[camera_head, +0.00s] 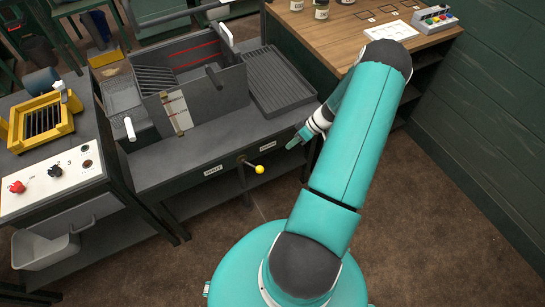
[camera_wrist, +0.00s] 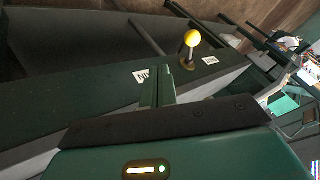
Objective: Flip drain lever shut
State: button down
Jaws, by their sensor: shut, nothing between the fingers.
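In the wrist view the knob (camera_wrist: 192,38) is just beyond the fingertips, to the right. My gripper (camera_head: 292,143) is shut and empty, right of the knob and apart from it. Its green fingers (camera_wrist: 158,86) are together in the wrist view.
On the bench stand a grey open-topped bin (camera_head: 205,95) and a ribbed tray (camera_head: 285,80). A control panel (camera_head: 55,178) with red and black knobs is at the left. A wooden table (camera_head: 340,30) with jars stands behind right. The floor in front of the bench is clear.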

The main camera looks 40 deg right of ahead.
aim_at(253, 166)
jog(key=w+a+f, duration=0.3)
jog(key=a+f, duration=0.3)
jog(key=a, duration=0.3)
jog(key=shift+w+f, duration=0.15)
jog(key=shift+f, duration=0.2)
